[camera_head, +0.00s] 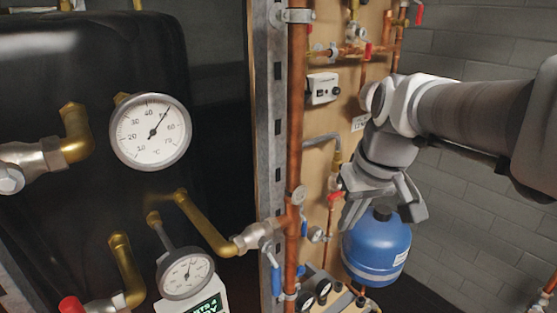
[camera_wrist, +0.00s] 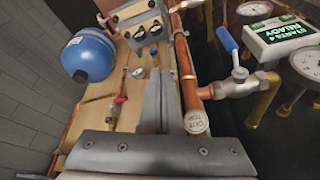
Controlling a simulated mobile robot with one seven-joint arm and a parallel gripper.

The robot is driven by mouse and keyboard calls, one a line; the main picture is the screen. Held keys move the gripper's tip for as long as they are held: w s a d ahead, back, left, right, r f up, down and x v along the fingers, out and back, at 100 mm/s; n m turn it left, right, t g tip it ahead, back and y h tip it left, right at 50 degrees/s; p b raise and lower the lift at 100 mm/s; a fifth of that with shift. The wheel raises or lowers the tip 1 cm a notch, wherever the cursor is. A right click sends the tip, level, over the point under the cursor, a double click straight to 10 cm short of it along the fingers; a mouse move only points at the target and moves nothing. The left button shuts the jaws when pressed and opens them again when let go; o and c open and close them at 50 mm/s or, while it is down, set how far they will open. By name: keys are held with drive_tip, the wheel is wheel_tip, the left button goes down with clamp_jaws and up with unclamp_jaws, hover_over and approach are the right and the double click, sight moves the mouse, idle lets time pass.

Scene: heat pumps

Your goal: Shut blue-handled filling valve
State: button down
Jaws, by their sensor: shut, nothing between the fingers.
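A valve with a long blue lever handle (camera_head: 275,276) sits on a silver body (camera_head: 254,237) by the copper pipe. In the wrist view its blue handle (camera_wrist: 227,38) slants up from the valve body (camera_wrist: 236,86). A smaller blue handle (camera_head: 304,222) shows on the board, and a small blue part (camera_wrist: 153,50) shows in the wrist view. I cannot tell which is labelled as filling. My gripper (camera_head: 351,214) is shut and empty, right of both handles, in front of the board. Its fingers (camera_wrist: 160,76) point toward the board, touching no handle.
A blue expansion vessel (camera_head: 377,250) stands just behind my gripper. A vertical copper pipe (camera_head: 297,120) and a metal post (camera_head: 270,130) run left of it. Gauges (camera_head: 150,131) and brass pipes stand by the black tank (camera_head: 60,60). A red handle (camera_head: 335,196) is close to my gripper.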

drive_tip(key=w+d+f+n+y, duration=0.1)
drive_tip(key=w+d+f+y, duration=0.1)
drive_tip(key=w, duration=0.6)
drive_tip(key=w+d+f+n+g+y, duration=0.1)
drive_tip(key=w+d+f+y, duration=0.1)
drive_tip(key=w+d+f, duration=0.2)
drive_tip(key=w+d+f+n+y, duration=0.2)
drive_tip(key=w+f, duration=0.5)
drive_tip(key=w, duration=0.5)
drive_tip(key=shift+d+g, duration=0.3)
drive_tip(key=shift+d, duration=0.45)
drive_tip(key=shift+w+f, duration=0.1)
drive_tip(key=a+f, duration=0.8)
drive_tip(key=a, duration=0.1)
drive_tip(key=shift+a, duration=0.25)
